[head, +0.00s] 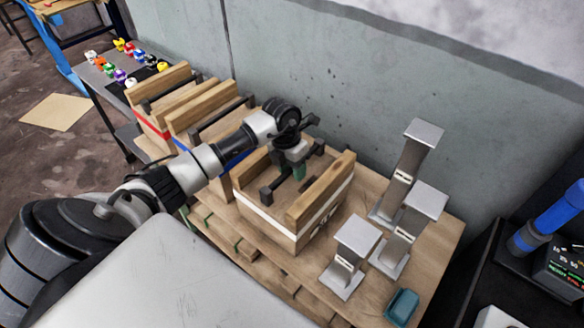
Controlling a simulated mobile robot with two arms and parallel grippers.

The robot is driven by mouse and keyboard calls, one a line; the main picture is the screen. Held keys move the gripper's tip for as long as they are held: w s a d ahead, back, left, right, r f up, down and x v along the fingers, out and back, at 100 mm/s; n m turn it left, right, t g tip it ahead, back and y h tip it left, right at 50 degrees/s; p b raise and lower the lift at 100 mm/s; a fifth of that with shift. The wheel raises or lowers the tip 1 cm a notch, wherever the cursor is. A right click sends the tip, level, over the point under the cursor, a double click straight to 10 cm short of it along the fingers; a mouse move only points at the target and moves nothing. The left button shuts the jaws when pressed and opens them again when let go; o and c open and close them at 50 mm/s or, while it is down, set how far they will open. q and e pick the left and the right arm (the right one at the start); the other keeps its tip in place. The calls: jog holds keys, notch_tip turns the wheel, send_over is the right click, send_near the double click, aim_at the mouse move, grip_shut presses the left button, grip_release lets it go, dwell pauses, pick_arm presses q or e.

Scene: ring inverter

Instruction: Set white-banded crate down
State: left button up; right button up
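The white-banded crate (313,228) is a wooden box with a white stripe, upright at the near side of the wooden table (438,240). A dark handle bar (267,194) crosses its open top. My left gripper (298,170) is over the middle of this bar, between the crate's wooden sides, and appears shut on it. The fingertips are mostly hidden. I cannot tell whether the crate's underside touches the table. My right gripper is not in view.
A blue-banded crate (208,104) and a red-banded crate (150,130) stand to the left. Several grey metal stands (357,237) are close on the right, with a teal dish (402,306) at the front. A concrete wall (330,80) bounds the back.

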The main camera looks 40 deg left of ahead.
pick_arm(q)
jog(key=shift+r, duration=0.1)
notch_tip(320, 180, up, 12)
jog(key=a+b, duration=0.2)
jog(key=b, duration=0.1)
jog(key=shift+a, duration=0.2)
jog(key=shift+w, duration=0.1)
dwell(1.3)
